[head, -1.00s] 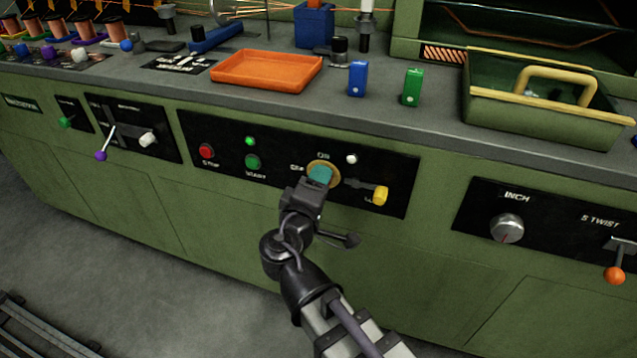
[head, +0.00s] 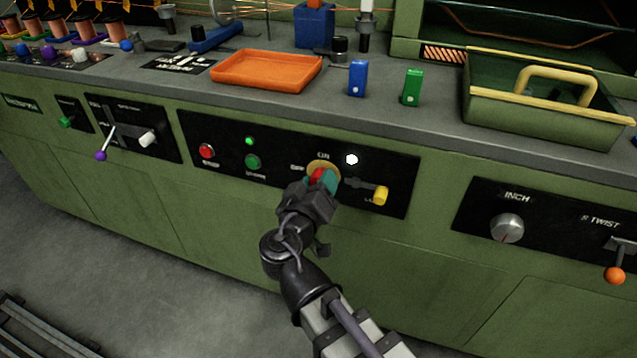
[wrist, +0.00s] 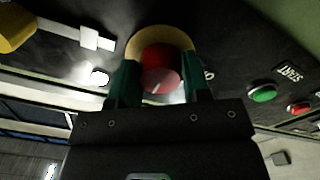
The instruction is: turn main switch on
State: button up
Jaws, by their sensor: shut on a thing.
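The main switch is a red knob (head: 318,176) on a yellow round plate (head: 322,165) in the black panel, with ON lettered above it and OFF to its left. My gripper (head: 323,182) is shut on the knob, with its teal fingers one on each side. In the wrist view, the red knob (wrist: 160,68) sits between the fingers of my gripper (wrist: 156,84), and a pale mark shows on its face. The small white lamp (head: 351,159) right of the switch glows brightly.
A yellow-handled lever (head: 380,196) is close to the right of my gripper. An orange tray (head: 266,85) stands on the counter above.

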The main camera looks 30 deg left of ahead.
dwell(0.4)
jog(key=o, duration=0.9)
